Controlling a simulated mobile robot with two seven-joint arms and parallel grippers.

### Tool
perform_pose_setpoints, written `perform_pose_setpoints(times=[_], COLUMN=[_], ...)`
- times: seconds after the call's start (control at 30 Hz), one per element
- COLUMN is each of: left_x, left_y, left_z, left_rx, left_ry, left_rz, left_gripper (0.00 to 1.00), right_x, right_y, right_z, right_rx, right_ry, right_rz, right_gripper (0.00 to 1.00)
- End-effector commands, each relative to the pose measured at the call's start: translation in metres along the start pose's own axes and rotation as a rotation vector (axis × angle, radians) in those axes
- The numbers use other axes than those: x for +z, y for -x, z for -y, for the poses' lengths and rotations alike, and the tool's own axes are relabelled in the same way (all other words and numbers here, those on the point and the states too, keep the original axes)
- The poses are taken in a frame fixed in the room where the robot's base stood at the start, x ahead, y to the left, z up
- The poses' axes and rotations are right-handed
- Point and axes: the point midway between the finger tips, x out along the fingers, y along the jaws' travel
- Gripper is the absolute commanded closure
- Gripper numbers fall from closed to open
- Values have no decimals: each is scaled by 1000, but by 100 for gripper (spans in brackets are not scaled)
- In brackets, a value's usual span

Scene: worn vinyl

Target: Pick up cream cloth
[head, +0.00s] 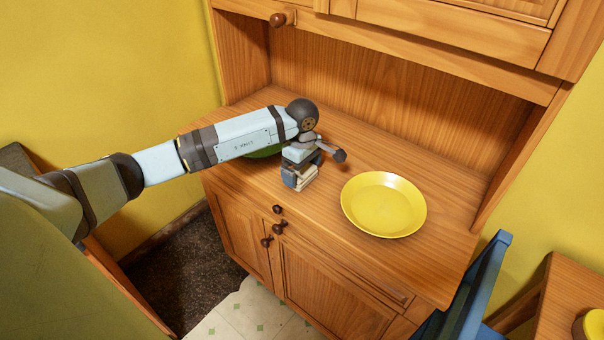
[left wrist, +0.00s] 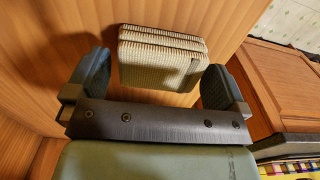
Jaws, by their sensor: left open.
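The cream cloth (left wrist: 162,58) is a folded, ribbed bundle lying on the wooden counter. In the head view only a small part of the cloth (head: 307,177) shows beside my gripper. My left gripper (head: 298,180) points down at the counter, close over the cloth. In the left wrist view my left gripper (left wrist: 155,85) is open, with one finger at each side of the cloth. Gaps show between the fingers and the cloth, wider on the left. My right gripper is in neither view.
A yellow plate (head: 384,204) lies on the wooden counter (head: 340,250) right of the gripper. A green thing (head: 266,152) is mostly hidden behind my left arm. The cabinet's upper part (head: 450,40) overhangs the back. A blue chair (head: 474,290) stands at the front right.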

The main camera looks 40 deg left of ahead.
Motion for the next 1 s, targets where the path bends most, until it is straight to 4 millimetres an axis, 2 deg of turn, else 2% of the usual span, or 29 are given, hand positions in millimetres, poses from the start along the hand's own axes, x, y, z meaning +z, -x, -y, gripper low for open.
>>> perform_pose_setpoints(times=[0.1, 0.3, 0.43, 0.77, 0.87, 1.0], left_x=[0, 0, 0, 0, -1, -1], left_y=[-11, -12, -12, -10, -4, 13], left_z=[0, 0, 0, 0, -1, -1], left_rx=[-1, 0, 0, 1, 3, 4], left_ry=[2, 1, 1, 1, 1, -1], left_rz=[-1, -1, -1, -1, -2, -1], left_gripper=[0, 2, 32, 33, 33, 33], right_x=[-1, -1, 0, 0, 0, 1], right_y=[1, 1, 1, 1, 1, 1], right_z=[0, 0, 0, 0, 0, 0], right_rx=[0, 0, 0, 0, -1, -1], right_ry=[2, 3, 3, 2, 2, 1], right_rz=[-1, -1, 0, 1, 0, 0], right_gripper=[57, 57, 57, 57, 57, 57])
